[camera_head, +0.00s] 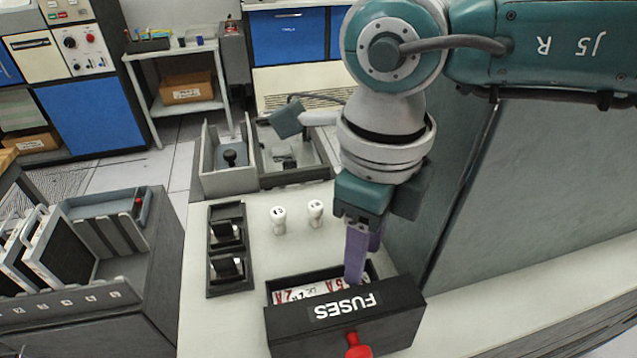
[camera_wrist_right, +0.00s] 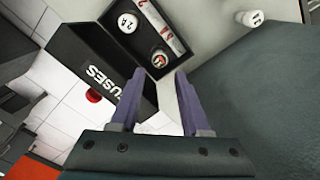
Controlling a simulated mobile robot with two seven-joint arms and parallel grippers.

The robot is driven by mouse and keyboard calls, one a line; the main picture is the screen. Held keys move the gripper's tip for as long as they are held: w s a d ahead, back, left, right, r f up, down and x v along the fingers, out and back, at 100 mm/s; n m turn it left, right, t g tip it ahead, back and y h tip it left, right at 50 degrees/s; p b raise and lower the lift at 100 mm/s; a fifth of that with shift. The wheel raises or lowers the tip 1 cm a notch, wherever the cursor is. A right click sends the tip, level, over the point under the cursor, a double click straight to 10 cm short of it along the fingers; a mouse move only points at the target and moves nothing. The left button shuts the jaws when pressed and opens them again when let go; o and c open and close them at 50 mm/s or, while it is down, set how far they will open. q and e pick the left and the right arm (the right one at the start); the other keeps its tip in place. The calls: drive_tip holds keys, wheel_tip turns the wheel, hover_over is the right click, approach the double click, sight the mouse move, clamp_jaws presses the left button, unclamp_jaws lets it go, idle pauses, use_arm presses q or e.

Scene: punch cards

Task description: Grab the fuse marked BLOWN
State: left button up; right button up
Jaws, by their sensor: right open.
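An open black drawer labelled FUSES (camera_head: 390,312) with a red knob (camera_head: 358,346) is at the front of the bench. My right gripper (camera_head: 359,278) reaches down at its opening with purple fingers. In the right wrist view the gripper (camera_wrist_right: 160,85) is open, with nothing seen between its fingers. That view shows a white fuse (camera_wrist_right: 128,22) and a second fuse with a dark, reddish face (camera_wrist_right: 158,58) inside the drawer. I cannot read the word BLOWN on either. Two white fuses, left (camera_head: 278,218) and right (camera_head: 315,210), stand on the bench. My left gripper is not in view.
A black two-slot holder (camera_head: 228,262) lies left of the fuses on the pale bench (camera_head: 270,255). Grey trays (camera_head: 228,180) stand behind. A dark rack (camera_head: 150,290) is at left. A large grey-green panel (camera_head: 540,180) bounds the right side closely.

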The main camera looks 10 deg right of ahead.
wheel_tip(320, 180, down, 6)
drive_tip(key=b, duration=0.4)
drive_tip(key=shift+f+b, duration=0.2)
drive_tip(key=shift+b, duration=0.2)
drive_tip(key=shift+r, duration=0.1)
clamp_jaws()
